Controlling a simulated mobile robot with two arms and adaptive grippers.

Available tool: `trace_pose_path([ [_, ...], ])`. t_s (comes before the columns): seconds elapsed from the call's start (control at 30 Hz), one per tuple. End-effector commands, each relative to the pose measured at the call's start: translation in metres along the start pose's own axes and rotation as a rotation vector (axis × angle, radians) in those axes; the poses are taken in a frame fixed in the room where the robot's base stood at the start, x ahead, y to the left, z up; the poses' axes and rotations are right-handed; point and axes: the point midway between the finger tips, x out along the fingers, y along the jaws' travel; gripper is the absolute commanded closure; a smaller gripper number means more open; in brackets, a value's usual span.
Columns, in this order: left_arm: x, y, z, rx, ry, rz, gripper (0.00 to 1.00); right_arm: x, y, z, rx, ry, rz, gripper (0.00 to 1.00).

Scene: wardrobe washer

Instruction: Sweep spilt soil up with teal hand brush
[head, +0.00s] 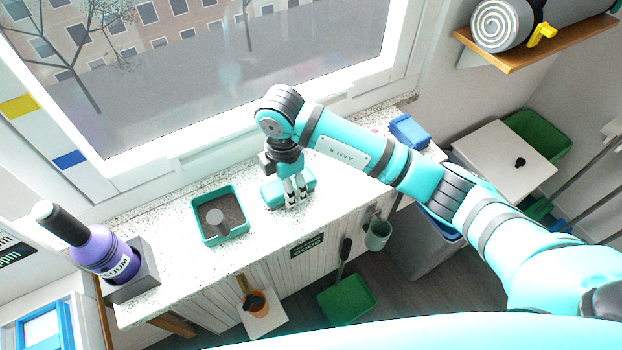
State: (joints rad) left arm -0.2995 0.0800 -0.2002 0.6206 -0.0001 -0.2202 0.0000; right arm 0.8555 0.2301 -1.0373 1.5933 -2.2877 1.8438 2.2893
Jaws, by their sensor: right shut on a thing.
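My right gripper (294,197) reaches down over the speckled white counter (180,255) below the window. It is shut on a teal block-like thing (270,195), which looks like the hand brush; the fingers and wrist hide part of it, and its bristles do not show. It is at or just above the counter surface; I cannot tell which. Left of it stands a teal tray (245,225) holding dark grey-brown soil (232,207) and a grey cylinder (215,217). I cannot tell loose soil from the counter's speckles. My left gripper is not in view.
A purple vacuum (100,250) stands at the counter's left end. A blue item (408,130) lies at its right end. A teal cup (378,234) hangs on the front. Below are a green dustpan (346,300) and an orange pot (256,304). The counter's front strip is clear.

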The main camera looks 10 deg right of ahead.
Motion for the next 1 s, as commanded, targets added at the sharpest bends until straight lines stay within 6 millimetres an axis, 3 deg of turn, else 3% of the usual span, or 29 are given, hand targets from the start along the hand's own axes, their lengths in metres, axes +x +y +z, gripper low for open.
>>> trace_pose_path([
  [0.2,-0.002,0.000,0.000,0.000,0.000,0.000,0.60,0.000,0.000,-0.030,-0.002,0.001,-0.001,0.79],
  [0.47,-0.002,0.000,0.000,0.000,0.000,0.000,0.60,0.000,0.000,-0.033,0.000,0.000,-0.001,0.79],
  [0.83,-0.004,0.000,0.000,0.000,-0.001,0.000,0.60,0.000,0.000,0.007,0.002,-0.001,-0.001,0.79],
  [1.0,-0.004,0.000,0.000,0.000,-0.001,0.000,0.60,0.000,0.000,0.012,0.000,0.000,0.000,0.79],
])
